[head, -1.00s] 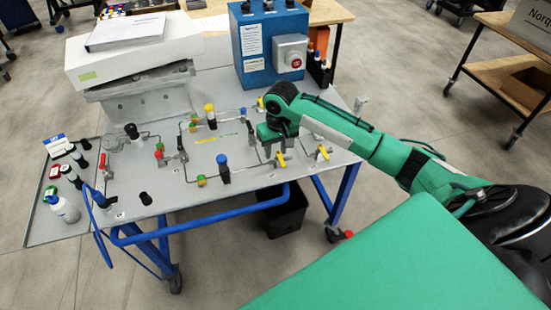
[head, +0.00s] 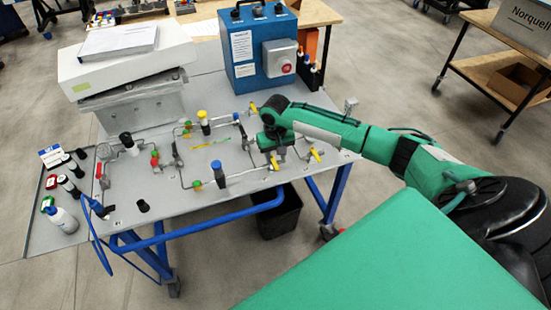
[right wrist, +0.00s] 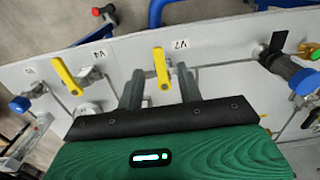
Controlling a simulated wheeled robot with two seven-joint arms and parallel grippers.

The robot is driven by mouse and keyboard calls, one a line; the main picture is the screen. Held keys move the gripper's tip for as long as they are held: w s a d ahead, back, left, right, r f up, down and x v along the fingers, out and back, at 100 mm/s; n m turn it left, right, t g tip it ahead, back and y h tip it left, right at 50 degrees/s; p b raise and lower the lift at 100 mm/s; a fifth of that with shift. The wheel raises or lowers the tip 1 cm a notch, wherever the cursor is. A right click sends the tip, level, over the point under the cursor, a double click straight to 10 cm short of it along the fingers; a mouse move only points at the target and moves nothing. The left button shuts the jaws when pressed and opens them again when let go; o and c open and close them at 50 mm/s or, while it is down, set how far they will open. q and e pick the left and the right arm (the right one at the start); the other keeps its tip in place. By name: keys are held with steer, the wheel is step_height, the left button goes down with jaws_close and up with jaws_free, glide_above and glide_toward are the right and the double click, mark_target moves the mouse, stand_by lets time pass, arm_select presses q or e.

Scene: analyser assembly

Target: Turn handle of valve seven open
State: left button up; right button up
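The valve seven handle is a yellow lever (right wrist: 161,68), beside a label reading V7 (right wrist: 180,46) in the right wrist view. It points toward the panel's edge at the top of that view. In the head view it shows as a small yellow lever (head: 274,161) just below my right gripper (head: 276,150). In the right wrist view my right gripper (right wrist: 160,84) is open, with one finger on each side of the lever. A gap shows on both sides; contact is not visible. The lever's base is partly hidden by the gripper. My left gripper is not in view.
A second yellow lever (head: 315,155) stands close to the right, and another (head: 252,107) lies behind. A blue-capped valve (head: 220,172) is to the left. A blue box (head: 262,50) stands at the back. Thin tubes cross the grey panel (head: 165,197).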

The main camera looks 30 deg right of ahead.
mark_target(274, 163)
steer(key=shift+f, duration=1.4)
jaws_close()
